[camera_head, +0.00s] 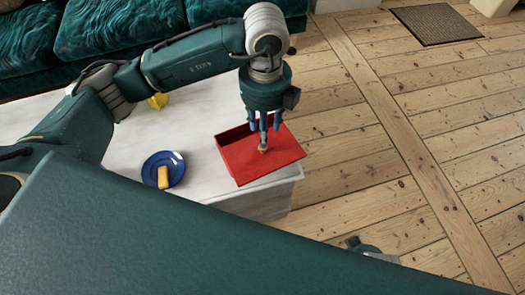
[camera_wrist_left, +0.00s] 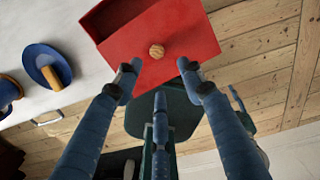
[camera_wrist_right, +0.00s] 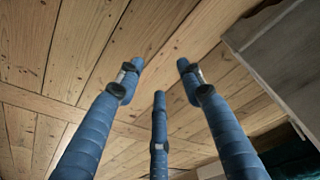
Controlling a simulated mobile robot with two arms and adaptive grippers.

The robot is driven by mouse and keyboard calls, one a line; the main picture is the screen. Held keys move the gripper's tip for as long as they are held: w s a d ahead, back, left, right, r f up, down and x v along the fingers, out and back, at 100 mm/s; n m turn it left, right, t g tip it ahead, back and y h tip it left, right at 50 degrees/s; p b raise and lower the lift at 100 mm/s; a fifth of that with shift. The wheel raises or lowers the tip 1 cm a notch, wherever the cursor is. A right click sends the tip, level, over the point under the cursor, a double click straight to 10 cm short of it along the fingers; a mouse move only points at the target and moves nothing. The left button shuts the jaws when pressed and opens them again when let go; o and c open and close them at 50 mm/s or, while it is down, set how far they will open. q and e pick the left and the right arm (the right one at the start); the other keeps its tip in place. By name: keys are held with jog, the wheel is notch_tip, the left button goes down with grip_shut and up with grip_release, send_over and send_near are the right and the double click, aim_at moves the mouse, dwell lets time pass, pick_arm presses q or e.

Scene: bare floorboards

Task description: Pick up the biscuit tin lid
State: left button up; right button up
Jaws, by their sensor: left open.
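The biscuit tin (camera_head: 230,136) is a red box near the right end of a pale table. Its flat red lid (camera_head: 278,160) lies over most of it, with a dark gap showing at the far left side. A round wooden knob (camera_head: 263,149) stands on the lid; it also shows in the left wrist view (camera_wrist_left: 156,51). My left gripper (camera_head: 263,128) is open above the lid, fingers pointing down near the knob. Whether they touch it I cannot tell. My right gripper (camera_wrist_right: 160,68) is open and empty over bare floorboards, away from the tin.
A blue plate (camera_head: 177,167) with a tan block (camera_head: 163,177) is on the table (camera_head: 205,130) left of the tin. A yellow object (camera_head: 157,100) sits farther back. A dark green sofa (camera_head: 110,30) stands behind. Open floor (camera_head: 350,165) lies right.

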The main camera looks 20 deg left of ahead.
aim_at(263, 151)
pick_arm(q)
notch_tip(263, 151, down, 4)
jog(key=shift+r, duration=0.25)
jog(key=f, duration=0.2)
jog(key=f+b, duration=0.1)
jog(key=f, duration=0.1)
jog(key=shift+w+a+f, duration=0.1)
jog(key=shift+w+a, duration=0.15)
jog(key=shift+a, duration=0.1)
jog(key=shift+f, duration=0.55)
grip_shut()
pick_arm(e)
jog(key=r, duration=0.2)
jog(key=w+r, duration=0.1)
jog(key=r, duration=0.2)
jog(key=shift+a+r, duration=0.1)
jog(key=shift+r, duration=0.05)
